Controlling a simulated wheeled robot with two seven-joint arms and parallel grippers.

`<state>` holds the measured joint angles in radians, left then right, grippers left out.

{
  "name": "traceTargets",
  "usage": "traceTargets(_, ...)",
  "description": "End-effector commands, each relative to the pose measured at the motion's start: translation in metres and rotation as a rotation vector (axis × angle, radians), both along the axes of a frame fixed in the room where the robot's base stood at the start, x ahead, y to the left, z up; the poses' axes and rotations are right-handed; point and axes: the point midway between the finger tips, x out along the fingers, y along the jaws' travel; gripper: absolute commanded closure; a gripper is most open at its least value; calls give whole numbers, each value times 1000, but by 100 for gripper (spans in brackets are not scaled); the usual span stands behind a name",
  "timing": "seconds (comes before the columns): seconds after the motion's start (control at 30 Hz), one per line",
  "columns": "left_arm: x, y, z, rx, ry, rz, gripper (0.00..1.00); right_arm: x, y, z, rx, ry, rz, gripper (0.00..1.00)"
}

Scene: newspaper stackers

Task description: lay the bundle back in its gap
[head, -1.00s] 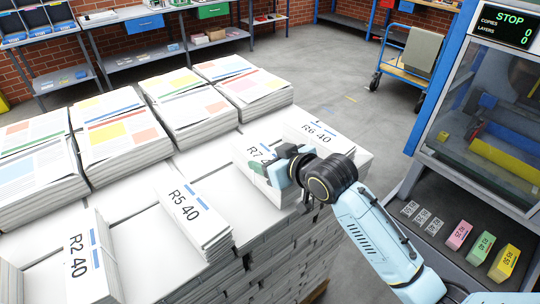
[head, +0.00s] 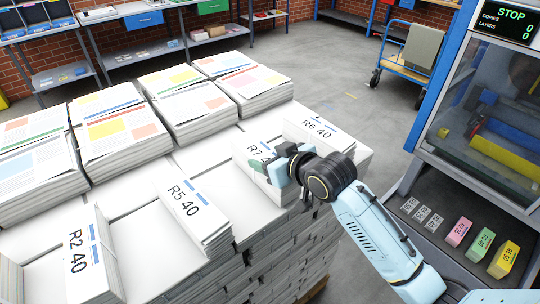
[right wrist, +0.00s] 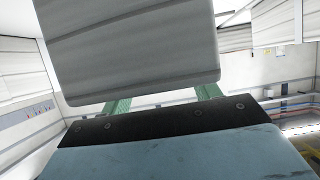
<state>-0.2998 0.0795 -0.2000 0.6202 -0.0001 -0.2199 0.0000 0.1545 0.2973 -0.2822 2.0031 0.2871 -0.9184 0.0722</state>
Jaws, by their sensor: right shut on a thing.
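The bundle marked R7 (head: 246,158) stands in the front row of the pallet stack, just left of the bundle marked R6 (head: 314,129). My right gripper (head: 268,168) is at its right side and hides part of its label. In the right wrist view a pale layered block (right wrist: 130,50), the held bundle, sits between the green fingers. The bundle looks low, close to the layer below, but I cannot tell if it touches. The bundle marked R5 (head: 193,215) lies to the left, with bare pale surface between it and R7. My left gripper is not in view.
The bundle marked R2 (head: 88,255) lies at the front left. Printed stacks (head: 118,128) stand taller behind the front row. A machine with a STOP display (head: 505,22) is on the right. A blue cart (head: 408,65) stands beyond on open floor.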

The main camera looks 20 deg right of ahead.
Motion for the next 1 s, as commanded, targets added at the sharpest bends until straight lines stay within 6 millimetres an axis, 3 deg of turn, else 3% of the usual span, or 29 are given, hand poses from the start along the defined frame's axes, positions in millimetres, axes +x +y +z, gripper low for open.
traceTargets(0.27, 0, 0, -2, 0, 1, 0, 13, 1, 0, -1, 3, -11, 1, 100)
traceTargets(0.3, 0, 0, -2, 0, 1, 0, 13, 1, 0, 0, 3, -12, 1, 33)
traceTargets(0.47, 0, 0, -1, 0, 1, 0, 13, 1, 0, -2, 2, -7, 0, 13)
traceTargets(0.8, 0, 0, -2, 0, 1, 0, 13, -3, -1, -6, -2, 6, 0, 13)
traceTargets(1.0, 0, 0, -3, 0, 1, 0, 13, -24, -9, 6, -2, 1, 2, 13)
